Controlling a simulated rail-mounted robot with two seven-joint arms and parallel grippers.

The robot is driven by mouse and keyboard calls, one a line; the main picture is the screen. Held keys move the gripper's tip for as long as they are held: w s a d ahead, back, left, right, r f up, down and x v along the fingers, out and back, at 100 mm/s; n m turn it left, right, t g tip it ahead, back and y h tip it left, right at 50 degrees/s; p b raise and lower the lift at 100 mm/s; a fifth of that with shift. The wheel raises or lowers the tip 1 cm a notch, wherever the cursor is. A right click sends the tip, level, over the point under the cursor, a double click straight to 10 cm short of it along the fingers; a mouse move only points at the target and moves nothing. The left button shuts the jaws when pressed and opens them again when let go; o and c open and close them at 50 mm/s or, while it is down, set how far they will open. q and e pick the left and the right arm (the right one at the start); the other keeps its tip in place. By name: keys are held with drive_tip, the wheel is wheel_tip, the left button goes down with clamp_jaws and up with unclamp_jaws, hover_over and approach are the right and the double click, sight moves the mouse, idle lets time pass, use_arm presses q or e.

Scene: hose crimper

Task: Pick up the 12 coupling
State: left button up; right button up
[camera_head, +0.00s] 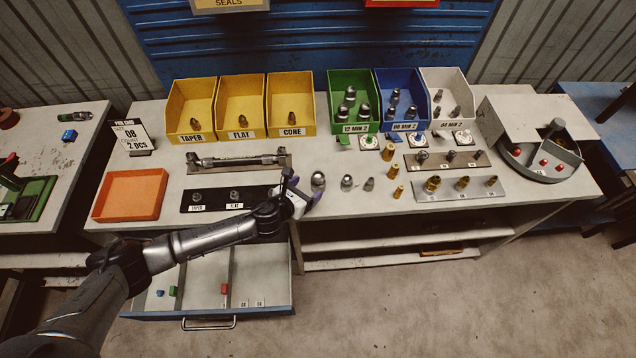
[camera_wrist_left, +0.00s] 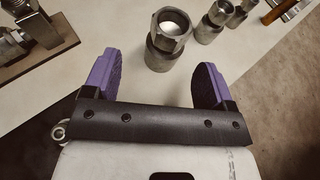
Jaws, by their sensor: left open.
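Three loose silver couplings stand in a row on the bench. The largest, likely the 12 coupling (camera_head: 318,181), is at the left end; no size label on it is readable. My left gripper (camera_head: 305,190) is just left of it. In the left wrist view, that coupling (camera_wrist_left: 167,42) stands upright just beyond the open purple fingertips (camera_wrist_left: 158,62), roughly between their lines, with nothing held. The green bin (camera_head: 352,127) marked "12 MIN 2" holds several couplings at the back. My right gripper is not in view.
The middle coupling (camera_head: 347,183) and the smallest one (camera_head: 369,185) stand to the right, with brass fittings beyond. A dark labelled plate (camera_head: 215,207) and a hose assembly (camera_head: 238,160) lie left. An open drawer (camera_head: 210,280) is below the arm. The orange tray (camera_head: 131,195) is empty.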

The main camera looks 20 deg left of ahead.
sight(318, 181)
use_arm(q)
drive_tip(key=shift+d+b+x, duration=0.15)
drive_tip(key=shift+b+x, duration=0.05)
drive_tip(key=shift+x, duration=1.25)
drive_tip(key=shift+d+b+x, duration=0.15)
drive_tip(key=shift+b+x, duration=0.05)
drive_tip(key=shift+x, duration=1.2)
drive_tip(key=shift+r, duration=0.1)
drive_tip(key=c, duration=1.2)
